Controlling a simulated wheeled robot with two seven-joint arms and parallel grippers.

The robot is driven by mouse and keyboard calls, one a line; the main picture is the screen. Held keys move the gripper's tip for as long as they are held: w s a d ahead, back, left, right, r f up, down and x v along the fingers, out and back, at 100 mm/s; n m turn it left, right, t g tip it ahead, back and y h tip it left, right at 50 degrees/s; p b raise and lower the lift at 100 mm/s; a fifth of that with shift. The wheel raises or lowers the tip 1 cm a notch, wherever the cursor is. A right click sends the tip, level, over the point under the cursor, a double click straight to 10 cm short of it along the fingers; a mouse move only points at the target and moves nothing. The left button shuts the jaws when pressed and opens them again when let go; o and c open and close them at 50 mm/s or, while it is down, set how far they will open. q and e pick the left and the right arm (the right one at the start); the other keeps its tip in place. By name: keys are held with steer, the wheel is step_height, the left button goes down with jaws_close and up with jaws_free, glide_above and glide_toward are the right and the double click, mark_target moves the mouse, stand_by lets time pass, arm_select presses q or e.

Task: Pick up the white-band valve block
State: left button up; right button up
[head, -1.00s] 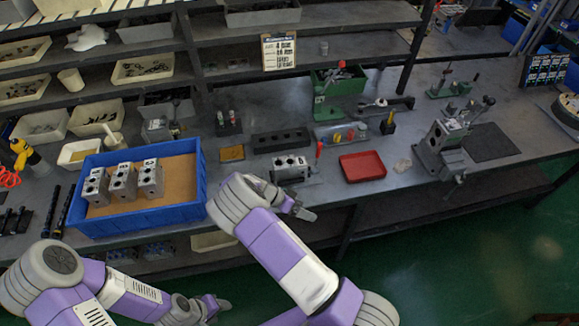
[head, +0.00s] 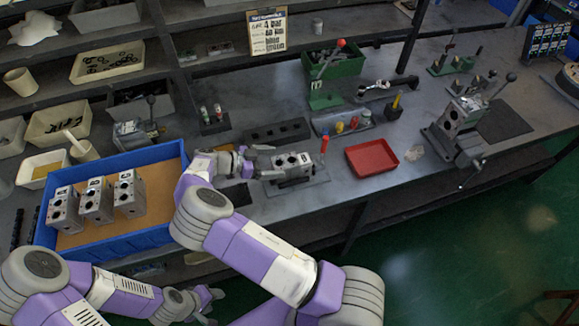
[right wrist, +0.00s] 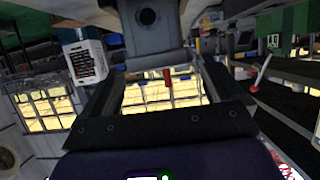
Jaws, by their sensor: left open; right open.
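A grey metal valve block (head: 292,161) with round bores sits on a small fixture plate at the middle of the bench. My right gripper (head: 265,162) is open just left of it, its fingers pointing at it. In the right wrist view a grey block with a round bore (right wrist: 148,32) shows just beyond the open fingers (right wrist: 157,80); nothing is between them. Three more grey valve blocks (head: 96,203) with pale labels on top stand in the blue tray (head: 120,160). I cannot make out for sure which block has a white band. My left gripper (head: 208,301) is open and empty, low in front of the bench.
A red tray (head: 371,157) lies right of the fixture block. A black holed rack (head: 276,132) lies behind. A clamp fixture with a block (head: 456,122) stands further right.

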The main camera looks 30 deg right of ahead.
mark_target(283, 162)
steer(key=x, duration=0.6)
steer(key=shift+a+f, duration=0.15)
steer(key=shift+f, duration=0.15)
jaws_close()
steer(key=shift+r, duration=0.2)
